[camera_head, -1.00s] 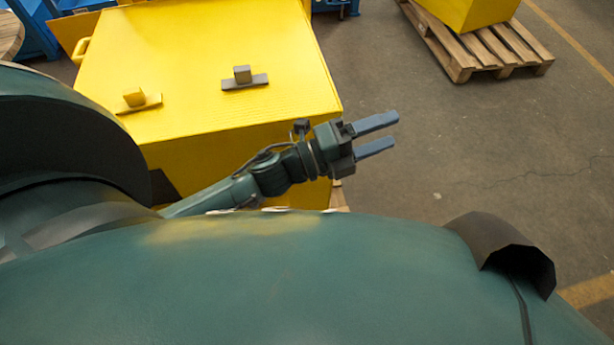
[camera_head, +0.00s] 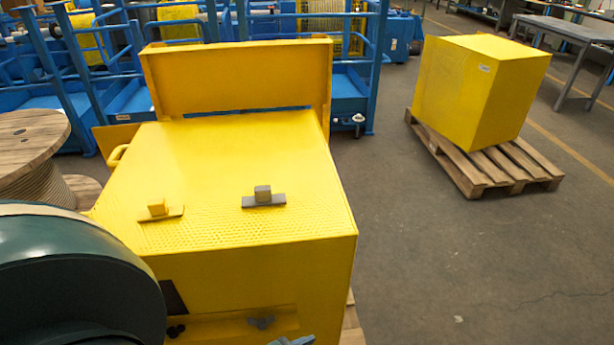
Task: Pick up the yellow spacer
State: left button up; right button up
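The yellow spacer (camera_head: 157,207) is a small yellow block on a flat plate (camera_head: 172,215) on top of a large yellow box (camera_head: 225,160). It stands left of the middle of the top, near the front edge. Only bluish-grey fingertips of what seems to be my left gripper (camera_head: 291,341) show at the bottom edge, in front of the box and away from the spacer. Whether its fingers are apart is cut off. My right gripper is not in view.
The box has a raised back panel (camera_head: 240,82). A wooden cable drum (camera_head: 30,150) stands at the left. A yellow cube (camera_head: 480,85) sits on a pallet (camera_head: 485,165) at the right. Blue railings (camera_head: 375,60) stand behind.

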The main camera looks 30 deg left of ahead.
aim_at(159, 209)
jog(key=u, duration=2.05)
jog(key=j+z, duration=0.1)
jog(key=z, duration=0.3)
jog(key=j+z, duration=0.1)
jog(key=z, duration=0.3)
jog(key=j+z, duration=0.1)
jog(key=z, duration=0.35)
jog(key=k+j+z, duration=0.75)
jog(key=i+l, duration=0.05)
